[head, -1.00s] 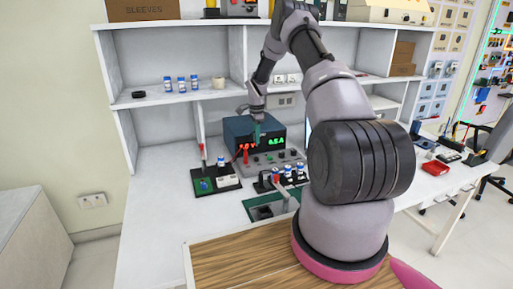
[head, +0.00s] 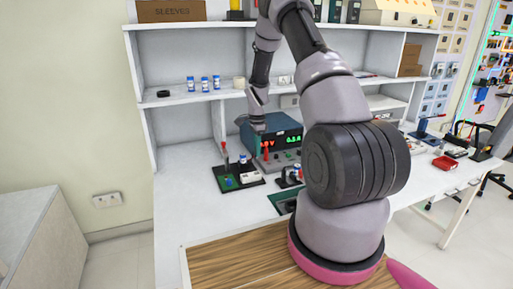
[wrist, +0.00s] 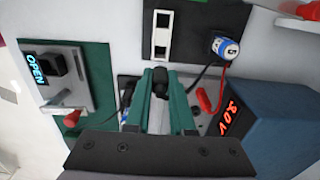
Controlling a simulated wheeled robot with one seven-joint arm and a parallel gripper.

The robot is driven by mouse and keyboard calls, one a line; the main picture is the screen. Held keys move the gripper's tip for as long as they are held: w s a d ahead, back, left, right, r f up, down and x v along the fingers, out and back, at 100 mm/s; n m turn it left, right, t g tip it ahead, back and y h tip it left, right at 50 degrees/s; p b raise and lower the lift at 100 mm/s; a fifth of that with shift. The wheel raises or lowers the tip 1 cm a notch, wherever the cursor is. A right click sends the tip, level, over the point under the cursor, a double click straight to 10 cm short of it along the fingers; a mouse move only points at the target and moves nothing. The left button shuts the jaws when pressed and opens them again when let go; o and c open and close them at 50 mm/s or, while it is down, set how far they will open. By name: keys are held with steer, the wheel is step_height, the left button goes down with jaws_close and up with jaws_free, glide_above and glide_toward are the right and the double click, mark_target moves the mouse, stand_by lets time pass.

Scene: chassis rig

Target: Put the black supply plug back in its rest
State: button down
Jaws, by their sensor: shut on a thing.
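My gripper (wrist: 160,84) has green fingers shut on the black supply plug (wrist: 161,76), whose dark end shows between the fingertips in the wrist view. In the head view, my gripper (head: 259,127) is in front of the left part of the blue supply unit (head: 287,139); the plug cannot be made out there. The supply unit (wrist: 262,115) is to the right in the wrist view, its red display lit. A red plug (wrist: 208,98) with a lead stands between it and my gripper. I cannot tell which part is the plug's rest.
A black board with a white switch block (wrist: 161,35) and a blue-and-white cylinder (wrist: 227,46) lie beyond the fingertips. A green board with an OPEN display (wrist: 45,75) and a red-handled lever is at left. A shelf (head: 200,97) stands above the bench.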

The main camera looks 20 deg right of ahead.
steer(key=shift+a, duration=0.1)
steer(key=shift+f, duration=2.9)
steer(key=shift+f, duration=1.7)
steer(key=c, duration=0.7)
jaws_free()
step_height(320, 180, up, 11)
steer(key=shift+f, duration=0.1)
